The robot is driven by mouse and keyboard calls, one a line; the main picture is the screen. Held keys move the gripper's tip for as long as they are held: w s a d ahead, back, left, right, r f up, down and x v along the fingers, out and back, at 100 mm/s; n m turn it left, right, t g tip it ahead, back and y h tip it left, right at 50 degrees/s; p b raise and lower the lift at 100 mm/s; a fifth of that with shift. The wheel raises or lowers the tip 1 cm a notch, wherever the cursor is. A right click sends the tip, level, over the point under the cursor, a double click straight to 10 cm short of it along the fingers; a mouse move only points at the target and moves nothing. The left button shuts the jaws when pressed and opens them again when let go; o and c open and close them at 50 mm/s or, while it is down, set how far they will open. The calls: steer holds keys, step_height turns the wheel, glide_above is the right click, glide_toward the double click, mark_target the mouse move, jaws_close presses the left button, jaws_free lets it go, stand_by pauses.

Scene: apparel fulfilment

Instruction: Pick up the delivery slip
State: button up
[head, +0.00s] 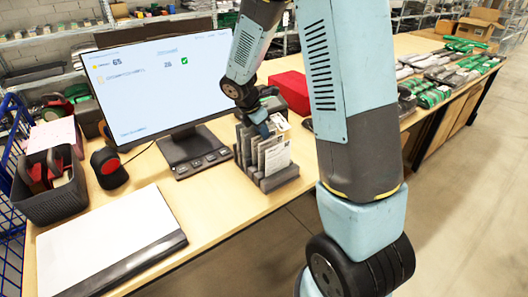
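White printed paper slips (278,157) stand upright in a grey slotted holder (277,180) near the front edge of the table. I cannot tell which of them is the delivery slip. My gripper (264,130) is at the top of the holder, coming down from above over the cards and slips. Its fingers are small and partly hidden, so I cannot see whether they are open or shut, or whether they touch a slip.
A monitor (160,85) stands left of the holder, with a scanner (108,167) beside it. A grey basket (52,195) and a white board (105,245) are farther left. A red box (290,90) is behind my arm. Packed garments (432,97) lie at right.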

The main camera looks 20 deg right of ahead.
steer(key=shift+f, duration=0.2)
stand_by(0.4)
steer(key=shift+c, duration=0.2)
jaws_close()
